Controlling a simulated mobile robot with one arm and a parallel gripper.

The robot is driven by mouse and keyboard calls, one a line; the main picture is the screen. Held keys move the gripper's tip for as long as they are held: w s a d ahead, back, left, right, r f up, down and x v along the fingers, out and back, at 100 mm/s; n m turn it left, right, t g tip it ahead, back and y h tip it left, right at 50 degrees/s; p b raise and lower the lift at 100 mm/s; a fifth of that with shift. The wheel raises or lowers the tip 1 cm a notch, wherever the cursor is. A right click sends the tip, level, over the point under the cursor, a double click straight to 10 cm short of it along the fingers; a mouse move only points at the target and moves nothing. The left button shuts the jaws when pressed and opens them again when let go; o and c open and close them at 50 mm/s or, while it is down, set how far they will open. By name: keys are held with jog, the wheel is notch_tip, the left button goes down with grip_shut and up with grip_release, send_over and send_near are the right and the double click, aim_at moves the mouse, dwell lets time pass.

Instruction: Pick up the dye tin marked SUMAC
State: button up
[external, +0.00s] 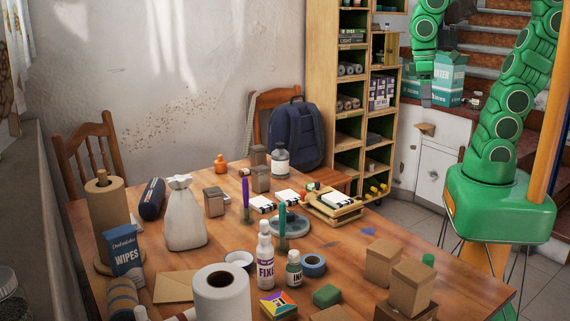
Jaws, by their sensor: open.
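Three small square grey-brown tins stand on the wooden table: one tin (214,202) right of the white sack, a second tin (261,179) further back, and a third tin (258,156) just behind the second, partly hidden by it. Their labels are too small to read, so I cannot tell which one is marked SUMAC. My green gripper (426,98) hangs high at the upper right, beyond the table's right side and well apart from the tins. It is open, and I see nothing held in it.
The white sack (185,220) and blue case (152,199) stand left of the nearest tin. Boxes (411,287) fill the front right; a shelf (349,100) stands behind.

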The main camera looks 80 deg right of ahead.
jog(key=w+d+r+m, duration=0.15)
jog(key=w+m, duration=0.35)
jog(key=w, duration=1)
jog(key=m+t, duration=0.2)
jog(key=m, duration=1.8)
send_over(258, 156)
jog(key=d, duration=0.3)
notch_tip(258, 156, down, 24)
jog(key=shift+s+a+r, duration=0.1)
jog(key=shift+a+r, duration=0.05)
jog(key=shift+r, duration=0.1)
jog(key=shift+w+d+f, duration=0.25)
jog(key=shift+w+f, duration=0.05)
jog(key=shift+f, duration=1.55)
jog(key=shift+w+a+f, duration=0.1)
jog(key=shift+a+f, duration=0.1)
jog(key=shift+f, duration=1.05)
jog(key=shift+a+f, duration=0.2)
jog(key=shift+f, duration=1)
jog(key=c, duration=1.2)
jog(key=shift+o, duration=0.2)
jog(key=shift+r, duration=0.1)
